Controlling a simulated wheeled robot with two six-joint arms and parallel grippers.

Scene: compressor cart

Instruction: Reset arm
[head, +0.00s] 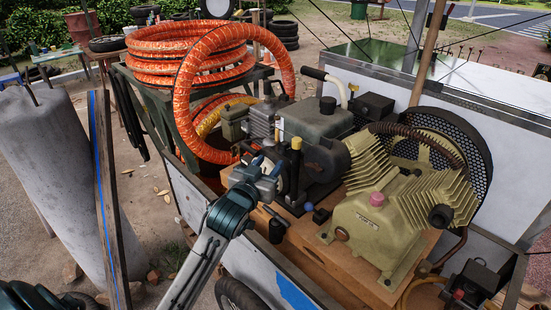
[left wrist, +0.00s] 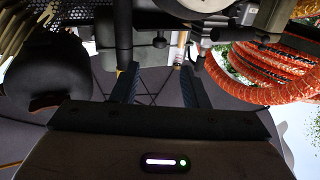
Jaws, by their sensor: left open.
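My left gripper (head: 267,168) reaches in from the lower left over the compressor cart, close to the front of the engine (head: 318,150). In the left wrist view its two dark fingers (left wrist: 158,88) stand apart, with a gap between them. A thin rod with a pale fitting shows beyond the gap; I cannot tell whether the fingers touch it. I see nothing held. The yellow-green compressor (head: 375,225) with a pink cap stands right of the gripper. My right gripper is not in view.
Coiled orange hose (head: 190,55) is piled on the cart's back left and also shows in the left wrist view (left wrist: 265,75). A black fan guard (head: 470,150) stands behind the compressor. A grey concrete post (head: 50,185) and a wooden plank (head: 107,200) are at the left.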

